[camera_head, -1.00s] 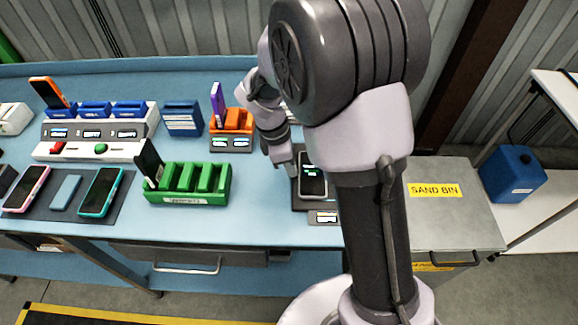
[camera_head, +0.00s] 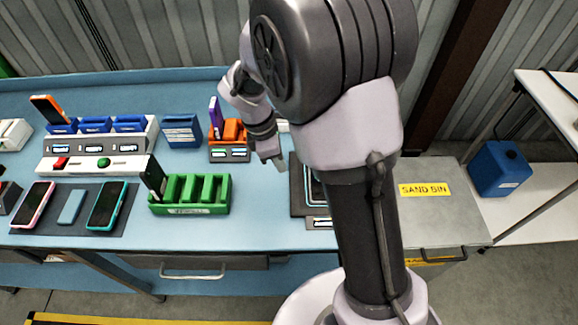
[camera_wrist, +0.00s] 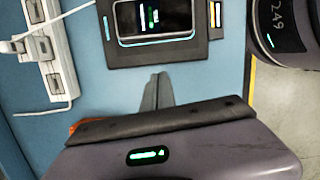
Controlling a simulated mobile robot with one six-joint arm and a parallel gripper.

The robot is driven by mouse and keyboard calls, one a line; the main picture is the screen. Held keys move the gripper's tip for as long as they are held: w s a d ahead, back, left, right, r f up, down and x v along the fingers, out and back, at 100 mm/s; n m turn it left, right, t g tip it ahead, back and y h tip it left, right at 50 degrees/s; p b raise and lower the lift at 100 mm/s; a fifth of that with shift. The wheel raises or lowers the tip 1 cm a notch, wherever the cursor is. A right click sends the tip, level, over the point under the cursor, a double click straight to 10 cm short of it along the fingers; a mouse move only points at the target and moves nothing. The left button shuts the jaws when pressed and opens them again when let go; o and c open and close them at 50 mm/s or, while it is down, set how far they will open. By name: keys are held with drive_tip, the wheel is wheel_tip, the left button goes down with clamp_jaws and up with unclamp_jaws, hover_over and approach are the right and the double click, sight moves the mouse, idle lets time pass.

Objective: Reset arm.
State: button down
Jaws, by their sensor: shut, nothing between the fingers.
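My arm stands in front of the bench in the head view and covers part of its right side. My gripper (camera_head: 280,163) hangs over the blue bench (camera_head: 265,232), to the right of the green rack. In the wrist view the fingers of my gripper (camera_wrist: 158,76) are together with nothing between them. They point toward a dark pad (camera_wrist: 125,55) with a phone (camera_wrist: 155,18) lying on it. In the head view my arm hides most of that phone.
A green slotted rack (camera_head: 190,208), an orange holder (camera_head: 230,133), a blue box (camera_head: 181,131) and a white console (camera_head: 100,164) stand on the bench. Phones lie on a dark mat at left. A white power strip (camera_wrist: 50,48) is beside the pad. A sand bin (camera_head: 440,215) stands right.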

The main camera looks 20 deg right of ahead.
wheel_tip(320, 180, up, 7)
drive_tip(key=s+m+t+y, duration=0.1)
drive_tip(key=s+m, duration=0.1)
drive_tip(key=m, duration=0.1)
drive_tip(key=s+a+r+m+t+y+b, duration=0.2)
drive_tip(key=s+r+m, duration=0.1)
drive_tip(key=s+m, duration=0.5)
drive_tip(key=s+a+r+m+t+y+b, duration=0.1)
drive_tip(key=s+a+r+m+t+b, duration=0.1)
drive_tip(key=s+m, duration=0.7)
drive_tip(key=shift+s+r+t+y+b, duration=0.2)
drive_tip(key=shift+r+t+y+b, duration=0.2)
drive_tip(key=shift+r+t+b, duration=0.4)
